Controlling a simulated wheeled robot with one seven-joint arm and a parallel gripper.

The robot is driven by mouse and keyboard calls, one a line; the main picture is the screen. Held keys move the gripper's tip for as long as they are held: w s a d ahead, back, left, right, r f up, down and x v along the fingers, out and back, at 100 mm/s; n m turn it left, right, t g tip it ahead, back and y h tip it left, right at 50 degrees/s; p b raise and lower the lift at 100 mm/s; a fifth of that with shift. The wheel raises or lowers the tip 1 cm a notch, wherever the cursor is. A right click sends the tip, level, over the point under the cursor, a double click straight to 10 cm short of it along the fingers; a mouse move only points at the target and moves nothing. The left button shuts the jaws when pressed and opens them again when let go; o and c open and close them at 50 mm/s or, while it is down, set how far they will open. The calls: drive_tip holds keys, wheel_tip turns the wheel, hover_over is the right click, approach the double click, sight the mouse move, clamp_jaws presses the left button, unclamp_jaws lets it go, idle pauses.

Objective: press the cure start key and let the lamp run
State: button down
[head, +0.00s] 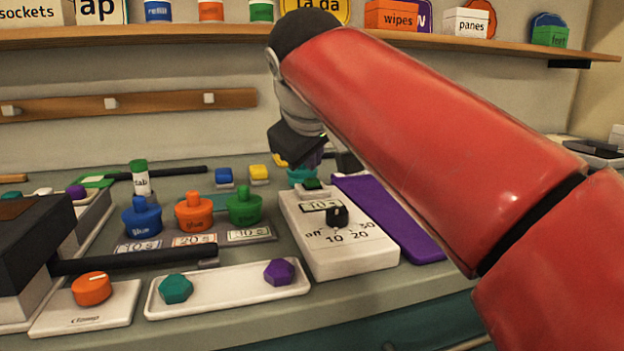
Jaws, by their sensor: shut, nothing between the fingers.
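A white timer box (349,255) stands on the bench right of centre. No lit lamp is evident.
Blue, orange and green glue bottles (194,213) stand on time labels left of the box. A white tray (228,292) holds a teal and a purple piece. An orange knob (92,288) and black bar (130,260) are left. A purple slab (390,215) lies right of the box.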

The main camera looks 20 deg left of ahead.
drive_tip(key=shift+f, duration=0.15)
idle(0.7)
drive_tip(key=shift+f, duration=0.3)
drive_tip(key=shift+f+b, duration=0.45)
drive_tip(key=shift+b, duration=0.1)
idle(0.5)
drive_tip(key=shift+r+p, duration=0.9)
drive_tip(key=shift+p, duration=0.15)
wheel_tip(320, 180, up, 5)
drive_tip(key=p, duration=0.4)
idle(0.6)
